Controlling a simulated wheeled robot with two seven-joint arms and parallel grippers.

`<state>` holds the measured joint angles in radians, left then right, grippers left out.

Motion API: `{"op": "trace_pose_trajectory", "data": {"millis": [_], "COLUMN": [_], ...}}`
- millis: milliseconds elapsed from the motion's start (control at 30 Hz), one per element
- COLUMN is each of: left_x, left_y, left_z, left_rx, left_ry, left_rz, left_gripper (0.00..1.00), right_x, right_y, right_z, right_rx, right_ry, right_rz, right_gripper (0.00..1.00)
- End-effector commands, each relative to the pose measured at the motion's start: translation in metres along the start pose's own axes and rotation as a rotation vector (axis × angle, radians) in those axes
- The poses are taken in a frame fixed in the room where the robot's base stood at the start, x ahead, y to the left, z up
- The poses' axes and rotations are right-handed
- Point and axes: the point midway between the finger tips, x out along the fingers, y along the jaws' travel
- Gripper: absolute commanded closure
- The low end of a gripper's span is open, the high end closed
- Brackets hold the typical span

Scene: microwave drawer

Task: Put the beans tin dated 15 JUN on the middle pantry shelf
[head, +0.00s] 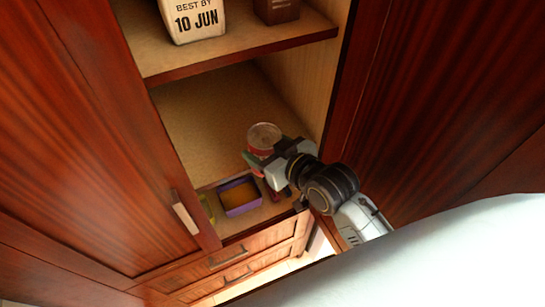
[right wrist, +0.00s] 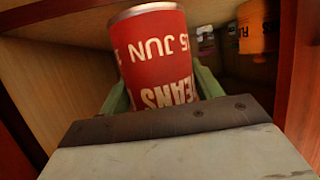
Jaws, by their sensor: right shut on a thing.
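The red beans tin (right wrist: 155,60) shows "15 JUN" and part of "BEANS" upside down in the right wrist view. In the head view its pale round top (head: 264,136) faces up. My right gripper (head: 270,168) is shut around the tin, with a green finger on each side in the wrist view. The tin overlaps the front right part of the bare middle pantry shelf (head: 205,115) in the head view. I cannot tell whether it touches the shelf. My left gripper is out of view.
A white package marked "10 JUN" (head: 194,20) and a brown item (head: 276,10) stand on the upper shelf (head: 240,50). A purple container (head: 240,195) sits below the middle shelf. A cabinet door (head: 110,140) stands at left. An orange item (right wrist: 257,28) shows in the wrist view.

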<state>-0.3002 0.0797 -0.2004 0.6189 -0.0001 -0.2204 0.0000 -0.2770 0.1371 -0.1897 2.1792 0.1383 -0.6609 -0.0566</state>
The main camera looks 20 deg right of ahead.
Motion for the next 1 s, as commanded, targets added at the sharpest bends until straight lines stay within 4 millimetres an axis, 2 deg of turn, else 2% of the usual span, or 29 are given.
{"op": "trace_pose_trajectory", "data": {"millis": [1000], "left_x": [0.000], "left_y": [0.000], "left_z": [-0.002], "left_rx": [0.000], "left_ry": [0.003], "left_rz": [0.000], "left_gripper": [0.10], "right_x": [0.107], "right_y": [0.029], "right_z": [-0.042], "right_rx": [-0.002], "right_ry": [0.006], "right_rz": [0.001], "right_gripper": [0.74]}}
